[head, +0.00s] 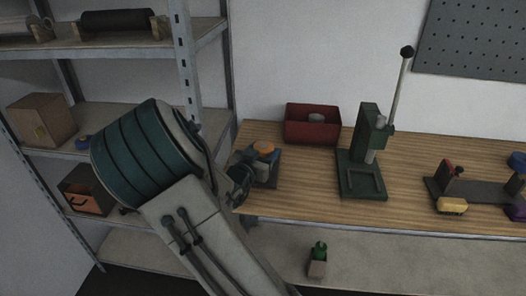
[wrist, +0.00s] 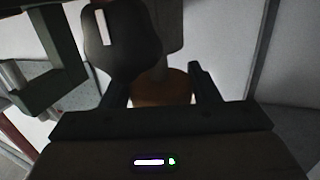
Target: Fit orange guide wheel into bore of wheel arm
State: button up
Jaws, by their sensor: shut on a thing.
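The orange guide wheel (head: 263,147) is at the left end of the workbench in the head view. It also shows between the fingers in the wrist view (wrist: 162,88). My gripper (wrist: 160,82) is shut on it. In the head view my gripper (head: 249,162) comes in from the left, and the contact is too small to make out. A dark grey fixture (head: 268,178) stands under and beside the wheel. In the wrist view a dark rounded plate with a pale slot (wrist: 122,42), possibly the wheel arm, is close by the wheel. I cannot see the bore or whether the wheel is in it.
A red bin (head: 311,127) stands at the back of the workbench (head: 310,195). A green lever press (head: 364,165) is right of the fixture. A dark fixture with a yellow block (head: 453,206) is farther right. Metal shelving (head: 184,60) is close on the left.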

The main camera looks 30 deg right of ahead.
jog(key=shift+f+b, duration=0.4)
jog(key=shift+f, duration=0.2)
jog(key=o, duration=1.1)
jog(key=shift+r, duration=0.1)
jog(key=shift+o, duration=0.2)
jog(key=shift+a, duration=0.1)
jog(key=f+v, duration=0.1)
jog(key=v, duration=1.2)
jog(key=shift+s+a+r+p, duration=0.25)
jog(key=shift+r+p, duration=0.1)
jog(key=shift+r, duration=0.1)
